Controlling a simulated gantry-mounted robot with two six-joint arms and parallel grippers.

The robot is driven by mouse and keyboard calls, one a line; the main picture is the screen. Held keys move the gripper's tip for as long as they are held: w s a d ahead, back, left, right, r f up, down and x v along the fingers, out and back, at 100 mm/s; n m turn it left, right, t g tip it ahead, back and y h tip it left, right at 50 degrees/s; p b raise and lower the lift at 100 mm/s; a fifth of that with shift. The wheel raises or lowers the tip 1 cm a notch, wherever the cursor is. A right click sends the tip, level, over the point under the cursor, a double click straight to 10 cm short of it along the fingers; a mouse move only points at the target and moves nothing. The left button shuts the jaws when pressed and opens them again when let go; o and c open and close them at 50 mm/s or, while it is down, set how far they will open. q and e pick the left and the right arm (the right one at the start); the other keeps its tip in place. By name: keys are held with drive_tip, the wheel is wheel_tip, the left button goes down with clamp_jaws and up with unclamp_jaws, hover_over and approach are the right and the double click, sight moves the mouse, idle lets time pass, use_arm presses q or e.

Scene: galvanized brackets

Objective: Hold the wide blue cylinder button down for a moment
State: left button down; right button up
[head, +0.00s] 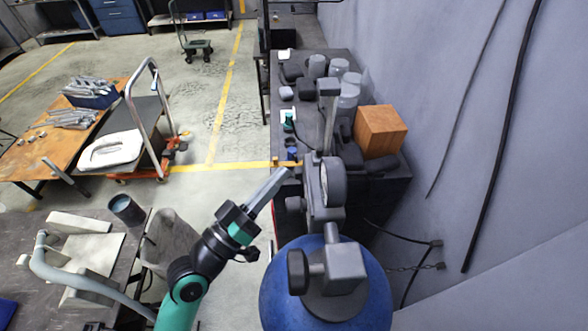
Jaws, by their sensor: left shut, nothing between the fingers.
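A small dark blue cylinder (292,153), which looks like the button, stands near the left edge of the dark bench, beyond my left gripper. My left gripper (283,172) comes up from below on a teal arm. Its grey fingers are shut and empty, pointing up and right. The tips appear just below the blue cylinder in the picture; I cannot tell whether they touch anything. My right gripper is not in view.
A large blue gas tank (278,291) with a gauge (333,181) and valve stands close on the right, hiding part of the dark bench. An orange-brown box (380,131) and several grey containers sit on that bench. A cart (150,108) and wooden table (32,158) stand left.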

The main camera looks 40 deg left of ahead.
use_arm(q)
drive_tip(key=shift+w+d+p, duration=0.3)
drive_tip(key=shift+w+d, duration=0.05)
drive_tip(key=shift+d, duration=0.05)
idle(0.8)
idle(1.5)
drive_tip(key=shift+s+a+b, duration=0.6)
drive_tip(key=shift+s+a, duration=0.05)
drive_tip(key=shift+a, duration=0.05)
drive_tip(key=s+a+b, duration=0.2)
drive_tip(key=s+a, duration=0.1)
drive_tip(key=shift+s+a, duration=0.15)
drive_tip(key=shift+a, duration=0.25)
